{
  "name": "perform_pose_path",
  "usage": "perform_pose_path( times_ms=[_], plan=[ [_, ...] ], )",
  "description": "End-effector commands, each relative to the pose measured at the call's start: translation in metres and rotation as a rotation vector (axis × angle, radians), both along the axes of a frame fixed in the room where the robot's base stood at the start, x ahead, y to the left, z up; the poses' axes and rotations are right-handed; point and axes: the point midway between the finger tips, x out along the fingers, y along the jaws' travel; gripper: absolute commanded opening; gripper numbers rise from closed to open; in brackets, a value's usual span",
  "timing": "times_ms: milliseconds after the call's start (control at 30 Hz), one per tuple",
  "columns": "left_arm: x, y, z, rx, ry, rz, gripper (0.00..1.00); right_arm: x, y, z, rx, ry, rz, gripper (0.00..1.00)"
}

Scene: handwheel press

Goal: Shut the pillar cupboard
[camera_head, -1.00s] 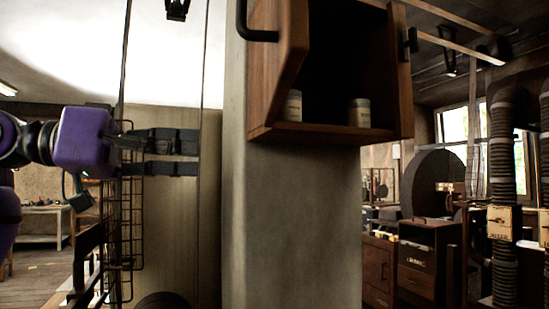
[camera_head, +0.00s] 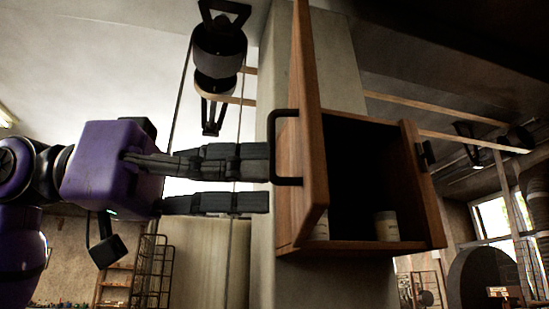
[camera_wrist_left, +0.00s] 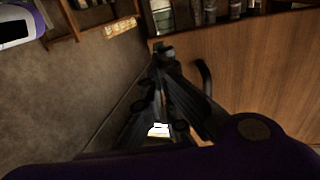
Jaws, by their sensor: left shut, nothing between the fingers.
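The pillar cupboard (camera_head: 365,180) is a brown wooden box on the concrete pillar, its front open and its inside dark. Its left door (camera_head: 311,90) stands open, swung outward, with a black bar handle (camera_head: 285,148). The door's wooden face (camera_wrist_left: 265,70) and handle (camera_wrist_left: 205,78) also show in the left wrist view. My left gripper (camera_head: 266,182) is shut and empty, left of the door, its tips close to the handle's lower end. Whether they touch is unclear. The left wrist view shows its fingertips (camera_wrist_left: 163,52) beside the handle. My right gripper is out of view.
A pale can (camera_head: 386,226) stands on the cupboard floor, and another is partly hidden behind the door. A black fitting (camera_head: 426,154) sits on the cupboard's right edge. The concrete pillar (camera_head: 262,270) stands behind.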

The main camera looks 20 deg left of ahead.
Motion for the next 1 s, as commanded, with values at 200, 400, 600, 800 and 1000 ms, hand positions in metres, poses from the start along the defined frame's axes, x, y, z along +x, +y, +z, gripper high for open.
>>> perform_pose_path(
  times_ms=[200, 400, 600, 800, 1000],
  plan=[
    [0.008, -0.025, 0.001, 0.000, -0.001, 0.000, 0.00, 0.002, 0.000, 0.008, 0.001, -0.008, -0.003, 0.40],
    [0.011, -0.032, 0.000, -0.001, 0.000, 0.000, 0.00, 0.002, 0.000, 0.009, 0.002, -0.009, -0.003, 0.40],
    [0.011, -0.031, 0.000, -0.001, 0.001, 0.000, 0.00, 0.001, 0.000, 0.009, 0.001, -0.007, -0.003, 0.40],
    [0.011, -0.032, 0.000, 0.000, 0.001, 0.004, 0.00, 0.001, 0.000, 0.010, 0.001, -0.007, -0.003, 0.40],
    [0.011, -0.033, 0.001, 0.000, -0.001, 0.024, 0.00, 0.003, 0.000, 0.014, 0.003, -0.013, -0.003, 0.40]
  ],
)
